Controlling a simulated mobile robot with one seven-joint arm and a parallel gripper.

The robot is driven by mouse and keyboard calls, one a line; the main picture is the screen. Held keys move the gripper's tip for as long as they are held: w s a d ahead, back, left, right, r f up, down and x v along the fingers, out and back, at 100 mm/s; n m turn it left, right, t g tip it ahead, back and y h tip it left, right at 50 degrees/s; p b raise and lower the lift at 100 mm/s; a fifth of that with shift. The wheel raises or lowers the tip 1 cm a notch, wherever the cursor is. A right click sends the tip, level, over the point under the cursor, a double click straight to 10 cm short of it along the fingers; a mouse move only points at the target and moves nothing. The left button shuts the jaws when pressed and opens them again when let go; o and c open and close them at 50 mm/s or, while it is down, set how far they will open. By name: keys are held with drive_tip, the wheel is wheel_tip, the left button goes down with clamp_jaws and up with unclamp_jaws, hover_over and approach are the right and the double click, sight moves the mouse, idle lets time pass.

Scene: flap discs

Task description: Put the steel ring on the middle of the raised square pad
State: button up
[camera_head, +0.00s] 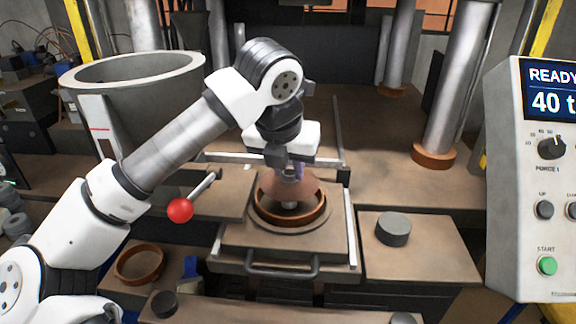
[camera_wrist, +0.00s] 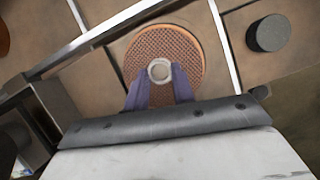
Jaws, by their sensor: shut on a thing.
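My gripper (camera_head: 291,172) points down over the middle of the work area. In the wrist view its two purple fingers (camera_wrist: 160,88) are shut on a small pale steel ring (camera_wrist: 160,70). The ring shows over the middle of a round brown mesh disc (camera_wrist: 160,45). In the head view the brown disc (camera_head: 277,187) appears at or just above an orange-brown round mould (camera_head: 262,214); I cannot tell whether they touch. A small metal post (camera_head: 289,206) shows below it. The mould stands on a raised square pad (camera_head: 240,240), whose middle is covered.
A dark puck (camera_head: 393,229) sits on the right block, with another (camera_head: 164,304) at front left. A red-knobbed lever (camera_head: 180,210), a front handle (camera_head: 268,273), a grey hopper (camera_head: 130,70) and a right-hand control panel (camera_head: 545,180) surround the area.

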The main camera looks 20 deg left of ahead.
drive_tip(key=shift+f+b, duration=0.3)
idle(0.5)
drive_tip(key=o, duration=1)
